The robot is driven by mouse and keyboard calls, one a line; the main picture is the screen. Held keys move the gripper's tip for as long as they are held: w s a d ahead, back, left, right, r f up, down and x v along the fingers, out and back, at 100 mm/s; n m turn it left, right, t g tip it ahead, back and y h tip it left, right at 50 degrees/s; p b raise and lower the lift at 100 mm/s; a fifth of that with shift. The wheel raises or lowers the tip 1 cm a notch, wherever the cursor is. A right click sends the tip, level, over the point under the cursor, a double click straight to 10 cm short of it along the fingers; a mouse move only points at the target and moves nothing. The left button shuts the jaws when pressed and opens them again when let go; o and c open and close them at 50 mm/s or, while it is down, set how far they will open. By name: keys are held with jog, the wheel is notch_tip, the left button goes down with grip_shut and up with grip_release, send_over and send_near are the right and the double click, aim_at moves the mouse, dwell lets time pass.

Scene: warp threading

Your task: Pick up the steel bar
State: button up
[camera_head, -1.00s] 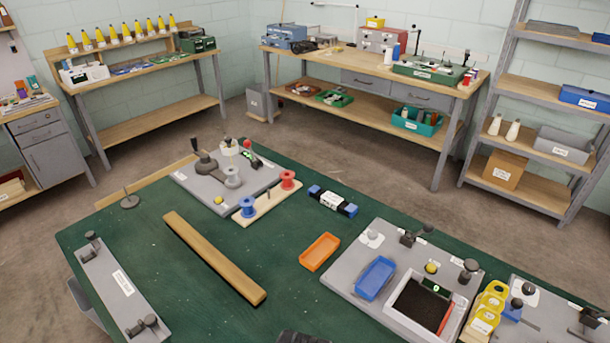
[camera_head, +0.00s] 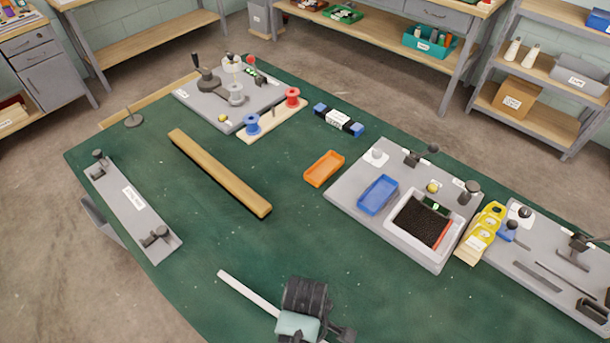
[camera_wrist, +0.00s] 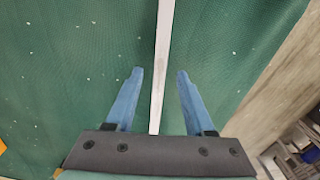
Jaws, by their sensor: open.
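The steel bar (camera_head: 246,291) is a long, thin, pale strip lying on the green table near its front edge. Its right part is hidden under my arm in the head view. In the wrist view the bar (camera_wrist: 164,35) runs lengthwise between the two blue fingers of my gripper (camera_wrist: 160,72). The fingers are open, with a gap on each side of the bar. My gripper is over the bar, but I cannot tell how high above it.
A wooden strip (camera_head: 218,172) lies behind the bar. A grey plate with clamps (camera_head: 133,212) is at the left. An orange tray (camera_head: 324,168) and a grey board (camera_head: 345,182) with a blue tray (camera_head: 377,195) are farther back. The table around the bar is clear.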

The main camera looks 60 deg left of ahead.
jog(key=shift+f, duration=0.25)
grip_shut()
jog(key=shift+a+r, duration=0.1)
jog(key=shift+r, duration=0.05)
dwell(1.1)
